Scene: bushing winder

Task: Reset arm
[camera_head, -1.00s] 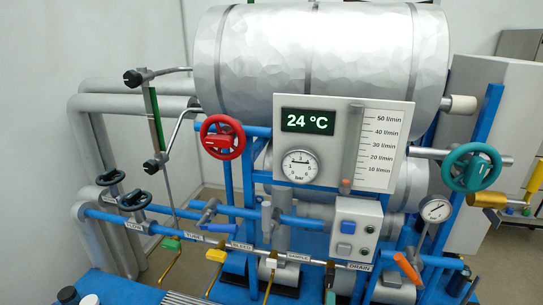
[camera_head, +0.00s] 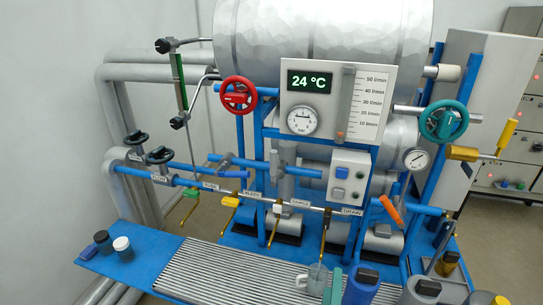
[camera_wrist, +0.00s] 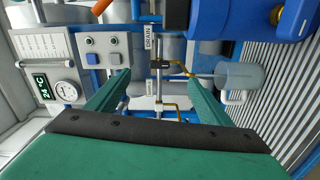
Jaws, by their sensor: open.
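My gripper (camera_wrist: 158,82) shows in the wrist view with two teal-green fingers spread apart and nothing between them. Past the fingertips lie the pipe with the DRAIN label (camera_wrist: 149,40) and the brass taps. A clear beaker (camera_wrist: 240,76) stands beyond the right finger, apart from it as far as I can tell. In the head view, a teal-green piece by the beaker (camera_head: 315,279) at the bottom edge looks like part of my gripper. Most of my arm is out of view there.
A blue bottle (camera_head: 361,288) stands right of the beaker; it fills the wrist view's top right. The rig carries a red handwheel (camera_head: 239,94), a teal handwheel (camera_head: 443,121) and an orange lever (camera_head: 391,209). Two small bottles stand on the blue bench (camera_head: 150,245), beside a ribbed tray (camera_head: 225,272).

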